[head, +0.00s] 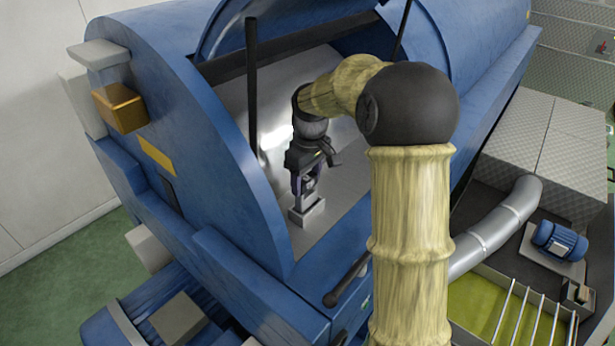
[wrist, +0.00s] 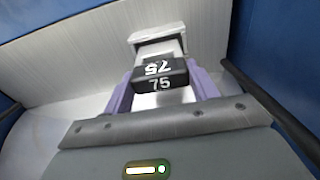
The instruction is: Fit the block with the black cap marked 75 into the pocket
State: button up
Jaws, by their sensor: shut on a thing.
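My gripper (head: 306,189) reaches down inside the opened blue machine, its fingers shut on the block. In the wrist view the block's black cap (wrist: 160,75), marked 75 in white, sits between the purple fingers. The block's pale body shows beyond the cap. The pocket (head: 307,214) is a light grey box on the metal floor of the machine, right below my gripper; its pale rim (wrist: 155,34) also shows in the wrist view. The block's far end is at or just over the pocket; I cannot tell whether it is inside.
The blue machine housing (head: 225,180) surrounds the opening, with a dark upright bar (head: 251,90) left of my arm. A dark handle (head: 345,282) sticks out at the front edge. A silver pipe (head: 500,225) and small blue motor (head: 560,242) stand at right.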

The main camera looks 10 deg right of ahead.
aim_at(307, 188)
jog(key=shift+f+b, duration=0.95)
jog(key=shift+f, duration=0.6)
dwell(0.4)
jog(key=o, duration=1.2)
notch_tip(307, 188, up, 17)
jog(key=s+b, duration=0.1)
jog(key=shift+d+r+b, duration=0.2)
jog(key=shift+d+b, duration=0.15)
